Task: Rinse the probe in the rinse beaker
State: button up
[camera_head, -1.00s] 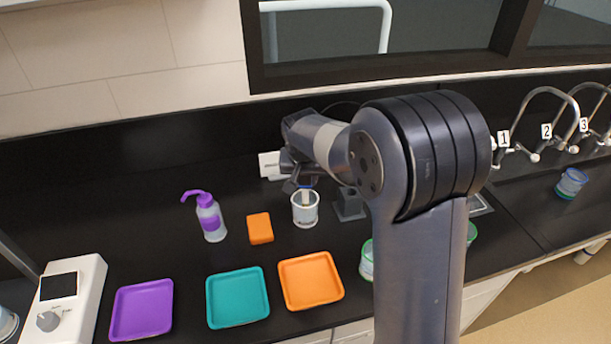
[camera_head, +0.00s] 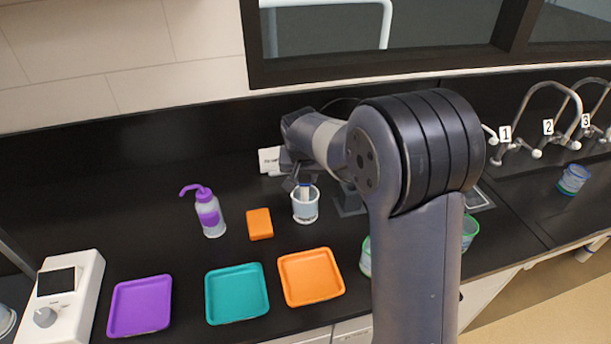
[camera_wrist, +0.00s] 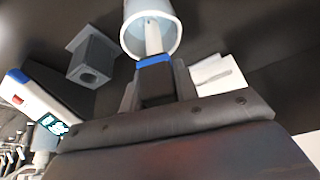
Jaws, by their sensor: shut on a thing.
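The rinse beaker (camera_head: 305,209) is a clear cup with pale liquid on the black bench, below my gripper in the head view. My gripper (camera_wrist: 154,84) is shut on the probe (camera_wrist: 153,38), a pale stick with a blue band. In the wrist view the probe's shaft reaches in past the rim of the beaker (camera_wrist: 172,40). In the head view the probe (camera_head: 304,189) shows as a short pale piece at the beaker's mouth, and its tip is hidden. My forearm hides part of the gripper in the head view.
A purple-capped wash bottle (camera_head: 208,212), orange block (camera_head: 260,224) and purple (camera_head: 140,306), teal (camera_head: 237,294) and orange (camera_head: 311,277) trays are to the left and front. A white-red meter (camera_wrist: 35,97) lies near the block.

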jog(key=shift+s+a, duration=0.1)
jog(key=shift+a, duration=0.1)
jog(key=shift+s+a+b, duration=0.15)
jog(key=shift+s+b, duration=0.1)
jog(key=shift+b, duration=0.05)
jog(key=shift+s+d, duration=0.1)
jog(key=shift+d, duration=0.1)
jog(key=shift+s+d, duration=0.15)
jog(key=shift+d, duration=0.15)
jog(key=shift+w+a, duration=0.1)
jog(key=shift+w, duration=0.25)
dwell(0.4)
jog(key=shift+r, duration=0.1)
dwell(0.4)
jog(key=shift+r+p, duration=3.1)
jog(key=shift+r, duration=1.6)
